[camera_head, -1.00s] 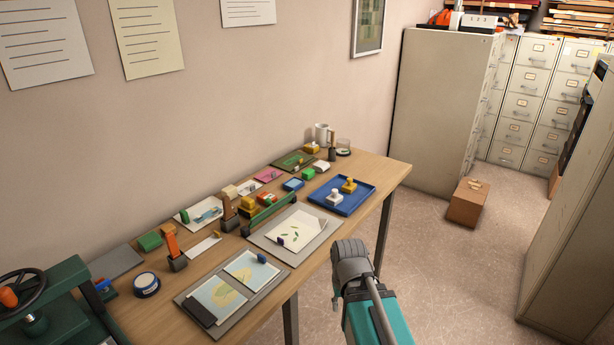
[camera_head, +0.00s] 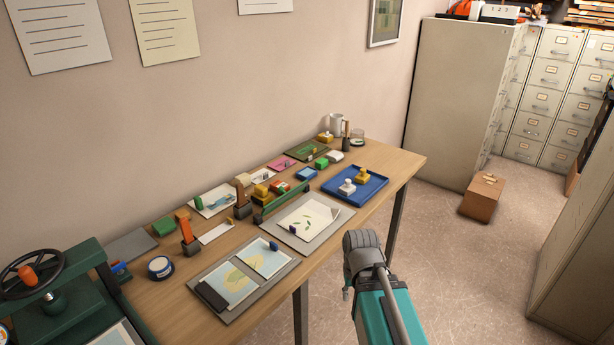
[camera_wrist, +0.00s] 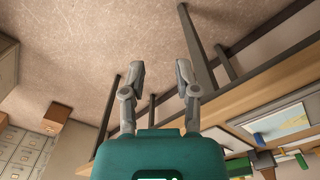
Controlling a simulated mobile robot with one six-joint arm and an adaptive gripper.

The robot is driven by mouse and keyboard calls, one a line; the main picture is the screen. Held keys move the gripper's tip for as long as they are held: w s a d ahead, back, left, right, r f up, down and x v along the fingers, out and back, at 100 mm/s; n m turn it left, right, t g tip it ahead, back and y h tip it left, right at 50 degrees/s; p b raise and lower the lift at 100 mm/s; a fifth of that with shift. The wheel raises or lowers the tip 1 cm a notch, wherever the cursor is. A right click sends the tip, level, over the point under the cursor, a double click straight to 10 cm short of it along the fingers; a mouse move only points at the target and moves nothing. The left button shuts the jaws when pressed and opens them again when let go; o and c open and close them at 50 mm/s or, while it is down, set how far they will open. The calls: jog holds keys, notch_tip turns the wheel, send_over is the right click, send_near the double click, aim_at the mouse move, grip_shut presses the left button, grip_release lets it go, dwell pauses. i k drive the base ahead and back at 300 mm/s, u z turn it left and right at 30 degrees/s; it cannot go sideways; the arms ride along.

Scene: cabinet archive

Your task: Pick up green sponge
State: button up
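One green block (camera_head: 164,226) lies toward the left, beside a grey mat. The other green block (camera_head: 321,163) is at the far right, near a white block. I cannot tell for sure which is the sponge. My gripper (camera_wrist: 161,68) shows in the wrist view with its two grey fingers apart and nothing between them. It is off the table's front edge, over the floor, apart from both blocks.
The table (camera_head: 405,163) stands along the wall, crowded with stamps, papers and a blue tray (camera_head: 378,187). A green press (camera_head: 60,300) is at the left. A cardboard box (camera_head: 482,198) stands on the floor by the cabinets. Open floor lies in front of the table.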

aim_at(322, 163)
jog(key=z, duration=0.25)
jog(key=k, duration=0.65)
jog(key=z, duration=0.5)
jog(key=k, duration=0.7)
jog(key=z, duration=0.45)
jog(key=i, duration=0.7)
jog(key=z, duration=0.4)
jog(key=i, duration=1.5)
jog(key=u, duration=0.6)
jog(key=i, duration=0.55)
jog(key=u, duration=0.55)
